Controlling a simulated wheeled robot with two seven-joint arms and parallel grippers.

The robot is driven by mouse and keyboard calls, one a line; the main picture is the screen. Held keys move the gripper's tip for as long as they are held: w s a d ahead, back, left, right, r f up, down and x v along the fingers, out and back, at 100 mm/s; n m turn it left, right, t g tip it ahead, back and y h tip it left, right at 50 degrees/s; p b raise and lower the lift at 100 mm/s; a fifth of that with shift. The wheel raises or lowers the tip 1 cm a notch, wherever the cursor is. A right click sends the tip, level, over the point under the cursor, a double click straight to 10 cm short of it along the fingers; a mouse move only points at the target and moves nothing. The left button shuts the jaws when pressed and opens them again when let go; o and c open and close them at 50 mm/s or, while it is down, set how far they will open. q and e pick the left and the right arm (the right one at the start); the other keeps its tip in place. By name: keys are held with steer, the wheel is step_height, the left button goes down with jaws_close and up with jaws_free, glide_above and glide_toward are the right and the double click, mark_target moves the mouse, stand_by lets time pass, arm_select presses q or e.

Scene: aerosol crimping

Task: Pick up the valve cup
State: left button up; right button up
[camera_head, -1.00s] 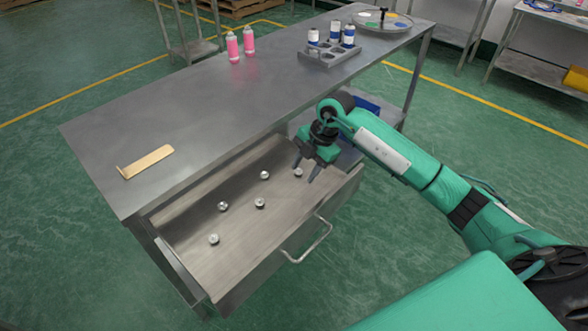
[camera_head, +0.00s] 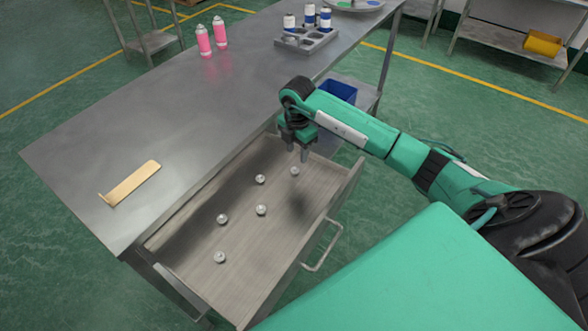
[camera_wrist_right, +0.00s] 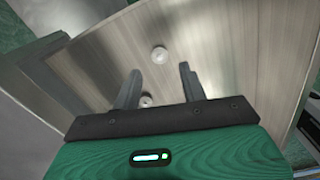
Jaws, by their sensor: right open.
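Several small silver valve cups lie spread on the floor of the open drawer (camera_head: 185,262). In the head view one (camera_head: 294,171) is at the far right end, just below my right gripper (camera_head: 297,153). Others are at the middle (camera_head: 260,179), (camera_head: 261,210) and nearer the left end (camera_head: 222,219), (camera_head: 219,257). My right gripper is open, empty and points down above the drawer. In the right wrist view one cup (camera_wrist_right: 159,54) shows just beyond the fingertips (camera_wrist_right: 160,70), and another (camera_wrist_right: 146,100) shows between the fingers, close to the left one. My left gripper is out of view.
The drawer's walls and front handle (camera_head: 324,247) surround the cups. The metal table (camera_head: 170,120) above holds a brass-coloured plate (camera_head: 132,184), two pink cans (camera_head: 211,36) and a grey rack (camera_head: 307,40) with blue-and-white cans. A blue bin (camera_head: 338,91) stands beyond my right arm.

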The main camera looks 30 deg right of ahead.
mark_target(295, 168)
steer(key=shift+w+f, duration=0.1)
steer(key=shift+f, duration=0.75)
steer(key=f, duration=0.1)
steer(key=f+p, duration=0.1)
steer(key=f, duration=0.2)
steer(key=shift+a+f, duration=0.1)
steer(key=shift+a, duration=0.2)
steer(key=shift+f, duration=0.5)
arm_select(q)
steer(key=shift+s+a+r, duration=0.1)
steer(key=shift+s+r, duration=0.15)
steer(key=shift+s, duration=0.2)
arm_select(e)
steer(key=c, duration=0.9)
